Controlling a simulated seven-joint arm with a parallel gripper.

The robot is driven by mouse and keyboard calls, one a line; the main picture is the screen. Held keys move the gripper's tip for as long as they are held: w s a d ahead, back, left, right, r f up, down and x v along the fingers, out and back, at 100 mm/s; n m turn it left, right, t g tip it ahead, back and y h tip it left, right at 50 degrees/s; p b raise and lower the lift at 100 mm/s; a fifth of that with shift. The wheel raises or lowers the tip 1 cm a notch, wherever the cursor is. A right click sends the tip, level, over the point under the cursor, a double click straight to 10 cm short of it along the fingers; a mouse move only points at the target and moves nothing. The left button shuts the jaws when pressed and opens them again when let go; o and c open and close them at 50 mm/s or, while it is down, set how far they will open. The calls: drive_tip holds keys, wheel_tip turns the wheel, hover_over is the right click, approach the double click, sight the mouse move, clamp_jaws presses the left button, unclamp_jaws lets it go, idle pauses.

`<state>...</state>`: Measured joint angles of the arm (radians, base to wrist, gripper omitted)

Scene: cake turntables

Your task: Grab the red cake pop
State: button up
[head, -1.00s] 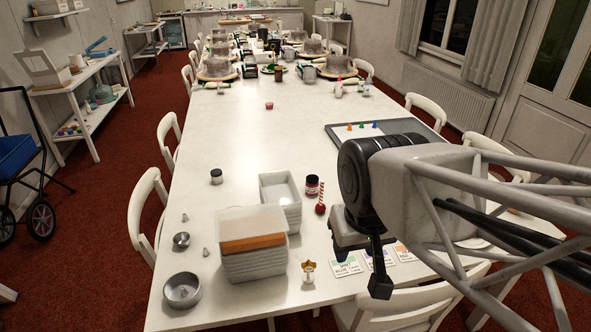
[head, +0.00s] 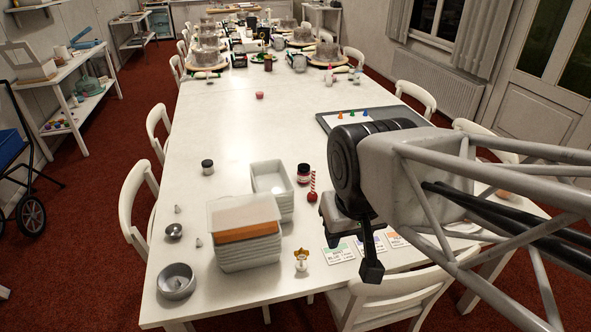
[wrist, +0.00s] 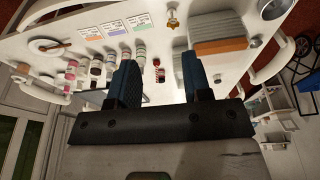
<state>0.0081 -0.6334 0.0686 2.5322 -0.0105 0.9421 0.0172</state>
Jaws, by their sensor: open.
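The red cake pop (head: 312,197) has a round red head and a red-and-white striped stick pointing up. It stands on the white table beside a dark jar with a red label (head: 304,174). My gripper (head: 371,271) is to the right of the cake pop and nearer the camera, apart from it. In the wrist view my gripper (wrist: 158,62) shows two dark blue fingers spread apart with nothing held. There the cake pop (wrist: 160,74) appears in the gap between the fingers, beyond them, not touching either.
Stacked grey-white tubs (head: 245,250) with an orange block stand left of the cake pop. A small gold-topped figure (head: 301,260) and colour cards (head: 338,253) lie nearer the front edge. A tray (head: 330,122) stands behind my arm. The table's middle (head: 235,130) is mostly clear.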

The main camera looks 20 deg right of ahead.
drive_tip(key=w+d+f+t, duration=0.2)
drive_tip(key=w+f+t, duration=0.15)
drive_tip(key=w, duration=0.85)
drive_tip(key=w+d+f+t, duration=0.15)
drive_tip(key=w+f, duration=0.25)
drive_tip(key=w, duration=0.7)
drive_tip(key=m+t+h, duration=0.2)
drive_tip(key=t, duration=0.4)
approach(313, 174)
drive_tip(key=s, duration=0.1)
drive_tip(key=shift+s+r, duration=0.1)
drive_tip(key=shift+r, duration=0.25)
drive_tip(key=shift+x, duration=3.4)
drive_tip(key=shift+f, duration=0.1)
drive_tip(key=shift+f, duration=0.1)
